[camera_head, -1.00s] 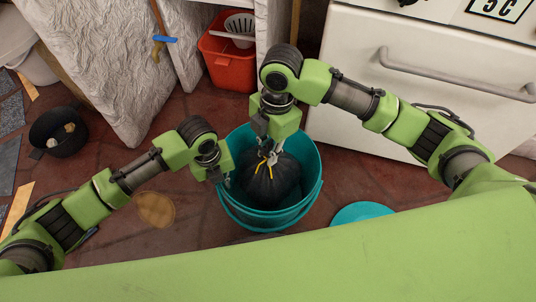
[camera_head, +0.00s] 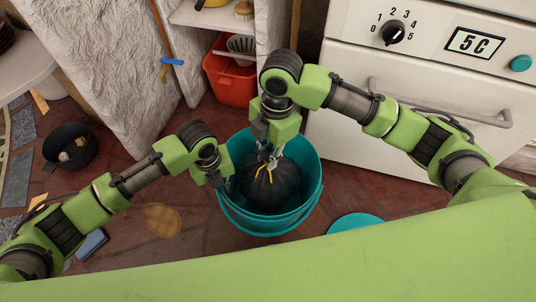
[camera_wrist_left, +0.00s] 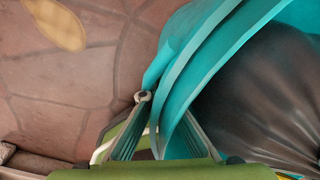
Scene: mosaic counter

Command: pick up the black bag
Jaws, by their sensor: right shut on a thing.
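The black bag (camera_head: 270,186), tied at the top with a yellow strip (camera_head: 267,188), sits inside a teal bucket (camera_head: 312,183) on the floor. My right gripper (camera_head: 268,156) reaches down from above and is shut on the bag's gathered neck. My left gripper (camera_head: 222,180) is at the bucket's left rim. In the left wrist view its fingers (camera_wrist_left: 160,115) stand apart, with the bucket rim (camera_wrist_left: 190,75) between them. The bag (camera_wrist_left: 255,95) shows there inside the bucket, right of the rim. Whether the left fingers touch the rim cannot be told.
A white oven (camera_head: 440,80) stands behind at right. A red bin (camera_head: 233,82) with utensils is at the back under a shelf. A black pot (camera_head: 70,146) sits at left, and a teal disc (camera_head: 358,222) lies right of the bucket.

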